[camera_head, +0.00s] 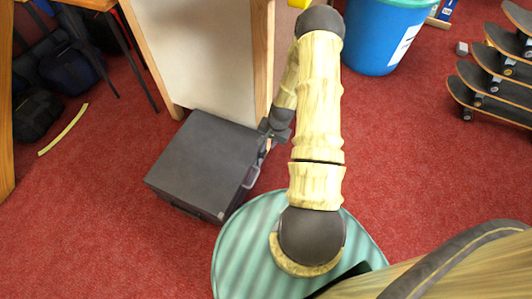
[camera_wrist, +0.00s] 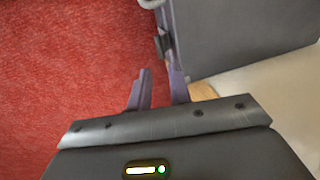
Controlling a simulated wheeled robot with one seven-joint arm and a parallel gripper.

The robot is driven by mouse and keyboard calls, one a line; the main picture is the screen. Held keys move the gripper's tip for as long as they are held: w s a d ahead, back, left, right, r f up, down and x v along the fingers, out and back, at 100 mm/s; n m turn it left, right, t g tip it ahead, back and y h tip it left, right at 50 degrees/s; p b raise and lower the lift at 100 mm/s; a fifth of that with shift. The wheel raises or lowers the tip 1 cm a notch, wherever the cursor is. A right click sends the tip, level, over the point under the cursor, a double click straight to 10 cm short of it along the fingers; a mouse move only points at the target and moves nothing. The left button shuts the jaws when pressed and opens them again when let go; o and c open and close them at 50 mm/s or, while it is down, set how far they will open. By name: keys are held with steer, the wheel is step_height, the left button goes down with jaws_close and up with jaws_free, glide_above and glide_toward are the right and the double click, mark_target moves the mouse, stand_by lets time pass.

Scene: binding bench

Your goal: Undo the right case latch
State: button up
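The dark grey case (camera_head: 205,155) lies on the red carpet in the head view, its handle (camera_head: 252,176) on the side facing right. My gripper (camera_head: 271,134) is at the far end of that handle side. In the wrist view the case (camera_wrist: 240,35) fills the upper right, and part of the handle (camera_wrist: 150,3) shows at the top edge. A small dark latch (camera_wrist: 162,44) sits on the case side, just ahead of my gripper (camera_wrist: 160,76). My fingers are apart with nothing seen between them. Contact with the latch cannot be told.
A white panel with wooden edges (camera_head: 200,50) stands right behind the case. A teal striped round seat (camera_head: 240,250) is close in front. A blue bin (camera_head: 380,35) and stacked skateboards (camera_head: 490,75) are at the right.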

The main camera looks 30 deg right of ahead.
mark_target(265, 153)
steer(key=f+b, duration=0.1)
steer(key=f, duration=0.1)
steer(key=f+b, duration=0.1)
steer(key=f, duration=0.2)
steer(key=w+a+f+b, duration=0.1)
steer(key=f, duration=0.1)
steer(key=shift+w+f, duration=0.1)
steer(key=shift+f, duration=0.2)
jaws_close()
